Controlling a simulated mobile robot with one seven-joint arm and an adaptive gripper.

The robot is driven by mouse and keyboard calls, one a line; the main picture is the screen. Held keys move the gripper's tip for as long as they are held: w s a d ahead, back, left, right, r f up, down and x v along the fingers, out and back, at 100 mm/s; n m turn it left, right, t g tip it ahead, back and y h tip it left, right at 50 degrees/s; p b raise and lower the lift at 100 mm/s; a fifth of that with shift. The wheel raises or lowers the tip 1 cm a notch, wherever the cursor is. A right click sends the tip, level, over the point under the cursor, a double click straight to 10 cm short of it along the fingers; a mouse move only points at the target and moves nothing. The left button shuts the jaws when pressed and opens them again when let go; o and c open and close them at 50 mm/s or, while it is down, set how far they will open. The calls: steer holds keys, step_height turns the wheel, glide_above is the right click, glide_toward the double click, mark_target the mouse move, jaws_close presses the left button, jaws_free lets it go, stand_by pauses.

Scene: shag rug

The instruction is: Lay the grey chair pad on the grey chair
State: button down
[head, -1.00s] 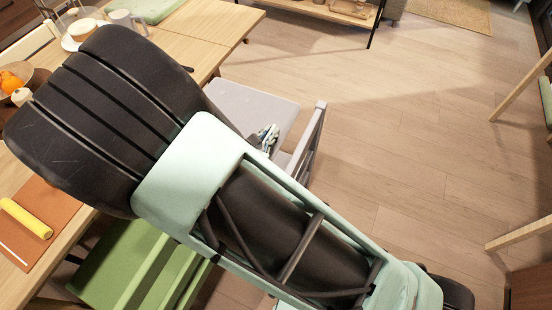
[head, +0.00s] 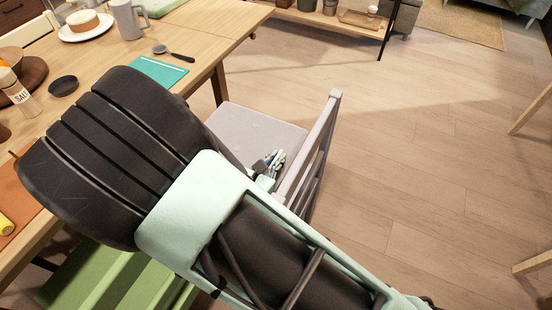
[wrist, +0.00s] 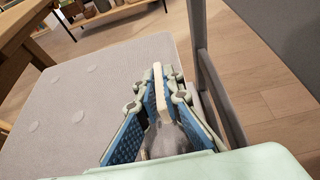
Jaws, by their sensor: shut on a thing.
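The grey chair pad (head: 255,128), flat with shallow tufts, is over the seat of the grey chair (head: 322,135), left of its backrest. In the wrist view the pad (wrist: 85,110) fills the left side, and the chair's backrest frame (wrist: 210,75) rises at the right. My gripper (head: 270,166) is at the pad's near right edge, beside the backrest. In the wrist view its blue-padded fingers (wrist: 161,90) are closed around a pale edge and a grey part, apparently the pad. Most of the seat is hidden, so I cannot tell whether the pad touches it.
A wooden table (head: 205,40) stands left of the chair, with a plate, a mug (head: 128,20) and a teal board (head: 158,70) on it. A green chair (head: 95,275) is at the lower left. Open wooden floor (head: 430,130) lies to the right.

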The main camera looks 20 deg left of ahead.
step_height(320, 180, down, 16)
steer(key=b, duration=1.1)
steer(key=shift+r+b, duration=0.15)
steer(key=shift+b, duration=0.2)
steer(key=shift+f+b, duration=0.5)
steer(key=shift+f, duration=0.4)
steer(key=c, duration=2)
jaws_free()
steer(key=shift+r, duration=0.1)
steer(key=shift+r+p, duration=4.75)
steer(key=shift+r, duration=1.2)
steer(key=shift+w, duration=0.1)
